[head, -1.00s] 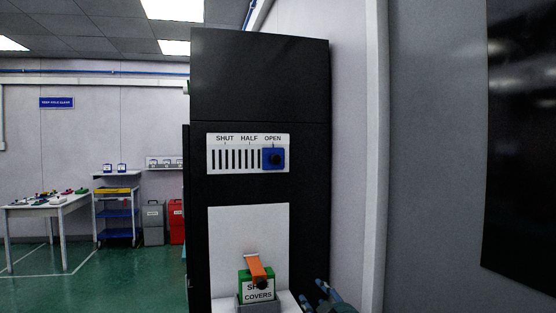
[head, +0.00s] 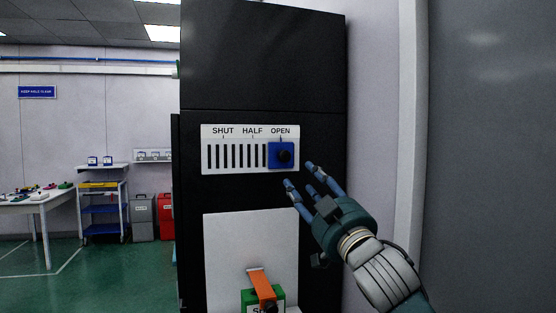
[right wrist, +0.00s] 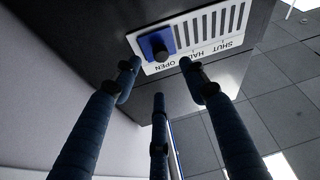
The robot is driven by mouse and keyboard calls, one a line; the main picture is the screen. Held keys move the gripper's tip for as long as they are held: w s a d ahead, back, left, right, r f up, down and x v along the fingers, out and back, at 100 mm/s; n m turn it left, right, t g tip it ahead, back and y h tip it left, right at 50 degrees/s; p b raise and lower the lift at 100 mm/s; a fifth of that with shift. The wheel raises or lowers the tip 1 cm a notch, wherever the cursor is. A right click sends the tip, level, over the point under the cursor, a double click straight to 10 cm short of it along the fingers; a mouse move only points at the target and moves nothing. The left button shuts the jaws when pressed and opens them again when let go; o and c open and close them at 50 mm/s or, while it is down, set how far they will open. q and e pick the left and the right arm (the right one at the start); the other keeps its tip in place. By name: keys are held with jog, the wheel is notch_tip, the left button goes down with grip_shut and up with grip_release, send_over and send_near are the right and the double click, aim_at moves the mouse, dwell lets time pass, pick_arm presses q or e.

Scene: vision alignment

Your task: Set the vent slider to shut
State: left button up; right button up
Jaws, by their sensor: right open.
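The vent slider (head: 282,155) is a blue square with a dark round knob, set at the OPEN end of the white vent plate (head: 250,168). The plate has dark vertical slots and the labels SHUT, HALF and OPEN from left to right. My right gripper (head: 306,180) is open and empty, just below and right of the slider, its fingers pointing up at it and apparently apart from it. In the right wrist view the slider (right wrist: 157,44) shows beyond the spread fingers, with the plate (right wrist: 220,45) turned upside down. My left gripper is not in view.
The plate is on a tall black cabinet (head: 262,70). Below it are a white panel (head: 235,240) and an orange handle (head: 262,285) over a green block. A grey wall stands close at right. A table (head: 40,198) and a shelf cart (head: 101,209) stand far left.

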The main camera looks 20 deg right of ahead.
aim_at(286, 157)
jog(key=p+x, duration=0.1)
jog(key=x, duration=0.2)
jog(key=r+p+x, duration=0.1)
jog(key=p+x, duration=0.1)
jog(key=x, duration=0.2)
jog(key=shift+s, duration=0.2)
jog(key=x, duration=0.2)
jog(key=shift+w+f+p, duration=0.1)
jog(key=shift+w+p, duration=0.25)
jog(key=shift+p, duration=0.05)
jog(key=shift+w+a, duration=0.1)
jog(key=shift+w, duration=0.5)
jog(key=shift+c, duration=0.8)
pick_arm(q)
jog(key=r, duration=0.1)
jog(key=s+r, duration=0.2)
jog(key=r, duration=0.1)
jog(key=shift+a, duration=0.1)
pick_arm(e)
jog(key=shift+r, duration=0.2)
grip_shut()
